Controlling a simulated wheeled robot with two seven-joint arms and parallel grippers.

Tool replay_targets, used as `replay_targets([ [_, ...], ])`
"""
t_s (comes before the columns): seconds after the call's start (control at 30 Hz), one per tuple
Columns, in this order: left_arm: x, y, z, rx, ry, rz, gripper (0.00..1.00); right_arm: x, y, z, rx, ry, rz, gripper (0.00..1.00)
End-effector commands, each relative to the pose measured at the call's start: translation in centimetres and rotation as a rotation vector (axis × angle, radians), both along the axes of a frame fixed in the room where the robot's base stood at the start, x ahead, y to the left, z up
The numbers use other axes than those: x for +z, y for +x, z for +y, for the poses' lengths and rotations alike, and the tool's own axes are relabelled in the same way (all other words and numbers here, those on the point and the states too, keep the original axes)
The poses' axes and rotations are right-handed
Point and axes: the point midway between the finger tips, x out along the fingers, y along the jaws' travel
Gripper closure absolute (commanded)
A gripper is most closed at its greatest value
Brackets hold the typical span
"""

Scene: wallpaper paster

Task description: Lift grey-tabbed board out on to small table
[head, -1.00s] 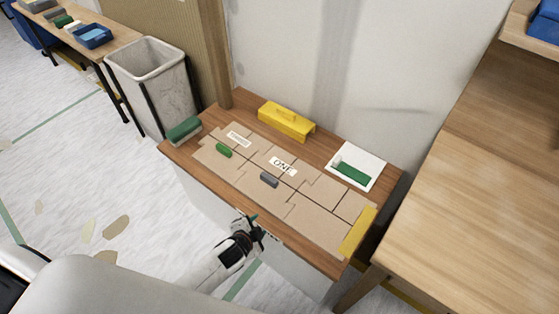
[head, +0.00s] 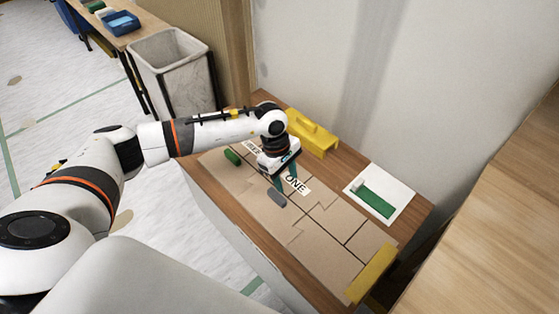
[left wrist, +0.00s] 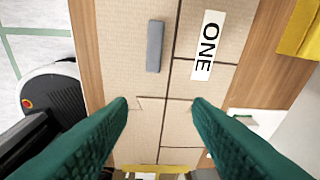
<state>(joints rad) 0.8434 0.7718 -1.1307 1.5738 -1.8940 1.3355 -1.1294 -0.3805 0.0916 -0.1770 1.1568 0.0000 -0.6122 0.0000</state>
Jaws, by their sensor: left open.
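Flat cardboard boards lie fitted together on a wood-topped cabinet (head: 300,285). One board (left wrist: 128,60) carries a grey tab (head: 277,197), which also shows in the left wrist view (left wrist: 155,46). A neighbouring board has a white "ONE" label (head: 297,186). My left gripper (head: 285,182), with teal fingers, is open and empty above the boards, close to the grey tab. In the left wrist view the tab lies beyond the fingertips (left wrist: 160,102), not between them. I cannot tell which surface is the small table. My right gripper is out of view.
A green tab (head: 232,157) is on another board. A yellow holder (head: 313,135) and a white sheet with a green block (head: 378,201) sit behind, and a yellow strip (head: 371,274) at the right end. A bin (head: 170,70) stands back left; a bare wooden worktop (head: 480,220) is at right.

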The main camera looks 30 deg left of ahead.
Motion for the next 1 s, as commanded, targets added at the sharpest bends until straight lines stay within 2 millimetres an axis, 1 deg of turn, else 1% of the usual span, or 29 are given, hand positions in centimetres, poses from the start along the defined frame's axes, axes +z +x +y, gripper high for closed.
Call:
replay_targets([
  [0.03,0.2,0.4,2.0,-0.036,0.082,-0.012,0.55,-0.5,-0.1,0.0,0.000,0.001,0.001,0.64],
  [0.1,0.5,0.6,3.8,-0.071,0.161,-0.018,0.55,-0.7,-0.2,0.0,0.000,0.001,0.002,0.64],
  [0.2,0.7,0.6,5.1,-0.094,0.217,-0.019,0.55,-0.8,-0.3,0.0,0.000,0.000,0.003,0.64],
  [0.27,0.4,0.6,5.3,-0.098,0.226,-0.019,0.55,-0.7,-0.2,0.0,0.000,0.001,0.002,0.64],
  [0.37,-0.6,0.6,5.2,-0.098,0.224,-0.016,0.55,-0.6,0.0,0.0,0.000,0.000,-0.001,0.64],
  [0.47,-2.3,0.6,5.2,-0.096,0.224,-0.015,0.55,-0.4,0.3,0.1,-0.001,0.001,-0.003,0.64],
  [0.7,-7.1,0.5,5.1,-0.094,0.221,-0.016,0.55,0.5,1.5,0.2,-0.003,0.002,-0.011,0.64],
  [0.8,-8.7,0.5,5.1,-0.095,0.221,-0.016,0.55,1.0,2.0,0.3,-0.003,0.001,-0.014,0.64],
  [0.9,-9.9,0.6,5.1,-0.094,0.220,-0.017,0.55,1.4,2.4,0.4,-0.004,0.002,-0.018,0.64],
  [1.0,-10.7,0.6,5.2,-0.094,0.220,-0.017,0.55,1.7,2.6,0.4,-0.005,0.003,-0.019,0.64],
])
